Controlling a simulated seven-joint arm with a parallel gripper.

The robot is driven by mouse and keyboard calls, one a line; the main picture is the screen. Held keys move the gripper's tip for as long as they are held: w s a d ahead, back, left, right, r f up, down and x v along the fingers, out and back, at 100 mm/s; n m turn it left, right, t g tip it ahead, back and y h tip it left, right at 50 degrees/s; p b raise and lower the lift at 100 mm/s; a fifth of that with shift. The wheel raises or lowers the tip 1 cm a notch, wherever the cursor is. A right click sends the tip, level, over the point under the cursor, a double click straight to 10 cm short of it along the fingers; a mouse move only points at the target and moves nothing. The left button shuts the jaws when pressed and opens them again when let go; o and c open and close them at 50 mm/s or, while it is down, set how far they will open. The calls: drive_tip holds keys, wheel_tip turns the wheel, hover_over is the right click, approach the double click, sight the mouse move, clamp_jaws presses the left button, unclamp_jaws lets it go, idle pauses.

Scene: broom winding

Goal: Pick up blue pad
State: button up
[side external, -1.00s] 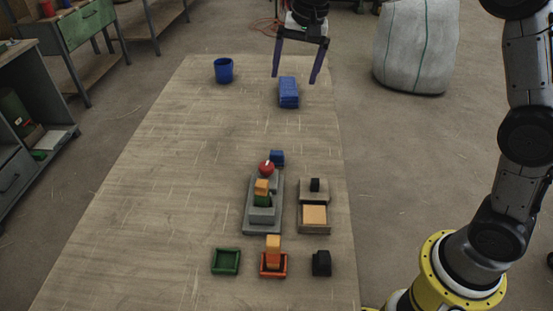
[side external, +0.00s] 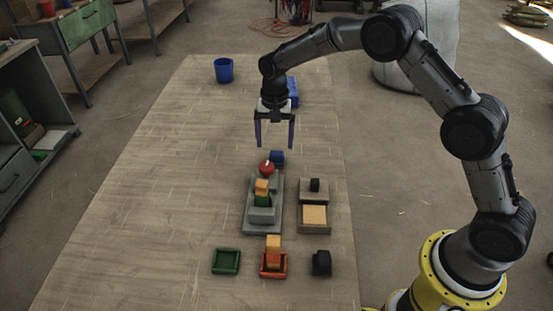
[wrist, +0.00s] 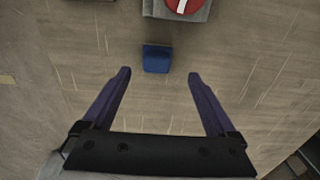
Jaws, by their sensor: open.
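A small blue block (side external: 277,157), which looks like the blue pad, lies on the table just behind the grey stepped stand. In the wrist view the blue pad (wrist: 157,58) lies just beyond the fingertips, between their lines. My gripper (side external: 275,146) is open and empty above it, fingers pointing down, one on each side. It also shows open in the wrist view (wrist: 159,73). Nothing is between the fingers. A larger blue block (side external: 293,92) stands farther back, partly hidden by my arm.
A blue cup (side external: 224,71) stands at the back. Green (side external: 226,261) and orange (side external: 262,270) trays sit in front. The table's left side is clear.

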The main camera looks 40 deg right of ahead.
sight(276, 152)
drive_tip(key=shift+s+f, duration=0.15)
drive_tip(key=shift+f, duration=1.3)
drive_tip(key=shift+s+f, duration=0.15)
drive_tip(key=shift+f, duration=1.3)
drive_tip(key=c, duration=1.5)
drive_tip(key=shift+o, duration=0.2)
drive_tip(key=shift+r, duration=0.1)
drive_tip(key=shift+r, duration=0.5)
wheel_tip(276, 152, up, 2)
drive_tip(key=shift+r, duration=0.15)
drive_tip(key=s+d+r, duration=0.1)
drive_tip(key=s+r, duration=0.8)
drive_tip(key=s, duration=0.5)
drive_tip(key=shift+r, duration=0.3)
